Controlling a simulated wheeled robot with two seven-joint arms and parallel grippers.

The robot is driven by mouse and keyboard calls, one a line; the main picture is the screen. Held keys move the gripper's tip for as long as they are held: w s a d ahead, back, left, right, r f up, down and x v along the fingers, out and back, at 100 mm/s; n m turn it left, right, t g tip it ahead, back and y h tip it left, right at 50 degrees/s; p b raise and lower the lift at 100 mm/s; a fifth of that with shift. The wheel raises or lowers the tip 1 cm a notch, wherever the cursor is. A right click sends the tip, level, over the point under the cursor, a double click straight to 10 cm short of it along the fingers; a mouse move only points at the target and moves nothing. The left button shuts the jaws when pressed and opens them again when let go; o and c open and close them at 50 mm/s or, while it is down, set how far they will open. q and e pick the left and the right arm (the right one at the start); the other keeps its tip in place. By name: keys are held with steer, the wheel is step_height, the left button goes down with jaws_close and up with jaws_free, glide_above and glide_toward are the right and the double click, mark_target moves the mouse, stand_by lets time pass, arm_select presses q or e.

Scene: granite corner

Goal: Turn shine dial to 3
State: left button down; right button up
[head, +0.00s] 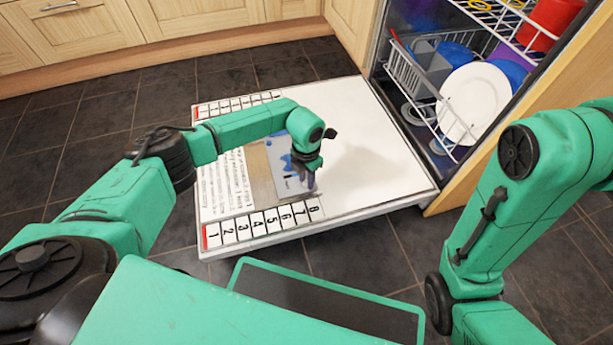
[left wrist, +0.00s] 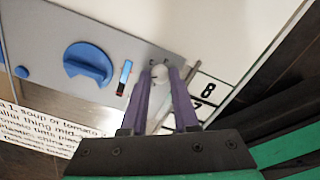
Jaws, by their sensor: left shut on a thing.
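The dishwasher door (head: 375,160) lies open and flat, with printed text and number strips on its inner face. A grey panel (left wrist: 40,42) on it carries a blue round dial (left wrist: 88,62) and a small blue slot piece. A small pale round knob (left wrist: 160,73), probably the shine dial, sits beside them near the printed 8. My left gripper (head: 310,184) points down over the panel; in the left wrist view its purple fingers (left wrist: 160,82) are shut on the pale knob from both sides. The knob's setting cannot be read. My right arm shows at the right, its gripper out of frame.
The dishwasher opening at the upper right holds a rack with a white plate (head: 470,103), a grey cutlery basket (head: 418,68) and coloured dishes. Wooden cabinets (head: 190,18) stand behind. Dark tiled floor (head: 100,115) surrounds the door. The door's right part is clear.

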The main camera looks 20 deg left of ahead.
arm_select(q)
steer(key=m, duration=0.2)
steer(key=shift+m, duration=0.4)
steer(key=m, duration=0.3)
steer(key=shift+m, duration=0.3)
steer(key=m, duration=0.3)
steer(key=shift+m, duration=1)
steer(key=c, duration=0.7)
jaws_free()
